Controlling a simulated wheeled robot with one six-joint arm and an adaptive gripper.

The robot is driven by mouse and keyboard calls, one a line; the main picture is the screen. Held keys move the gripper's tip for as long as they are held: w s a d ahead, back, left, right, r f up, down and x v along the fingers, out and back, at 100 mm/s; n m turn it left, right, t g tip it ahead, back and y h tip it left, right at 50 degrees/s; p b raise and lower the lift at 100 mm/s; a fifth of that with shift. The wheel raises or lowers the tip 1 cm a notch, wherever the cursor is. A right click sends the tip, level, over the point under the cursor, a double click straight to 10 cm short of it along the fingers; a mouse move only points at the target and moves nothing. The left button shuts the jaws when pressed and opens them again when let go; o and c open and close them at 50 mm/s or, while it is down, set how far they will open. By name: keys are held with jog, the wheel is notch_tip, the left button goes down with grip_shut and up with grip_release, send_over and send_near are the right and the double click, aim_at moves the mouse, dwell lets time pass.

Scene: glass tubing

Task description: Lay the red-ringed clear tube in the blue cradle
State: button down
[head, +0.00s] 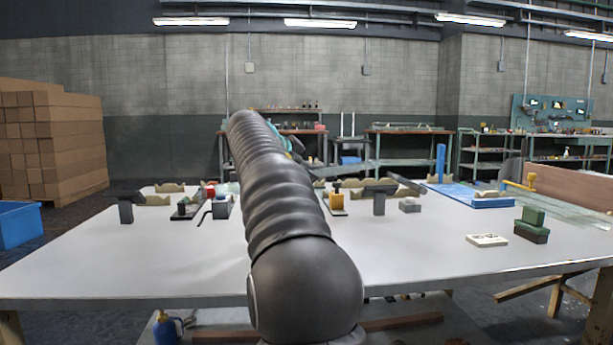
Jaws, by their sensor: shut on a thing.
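My arm reaches forward over the table in the head view and covers the middle of the picture. My gripper is hidden behind it, so its jaws and anything in them cannot be seen. I cannot make out the red-ringed clear tube. A blue flat piece (492,203) lies at the right back of the table, beside a blue upright post (440,160). Whether either is part of the blue cradle is too small to tell.
On the white table (440,250), a green block on a dark base (532,222) and a pale plate (486,240) stand at right. The front left is clear.

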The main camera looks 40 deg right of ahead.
jog(key=shift+f+b, duration=0.65)
jog(key=shift+f, duration=0.05)
jog(key=c, duration=0.9)
grip_release()
jog(key=shift+r, duration=0.15)
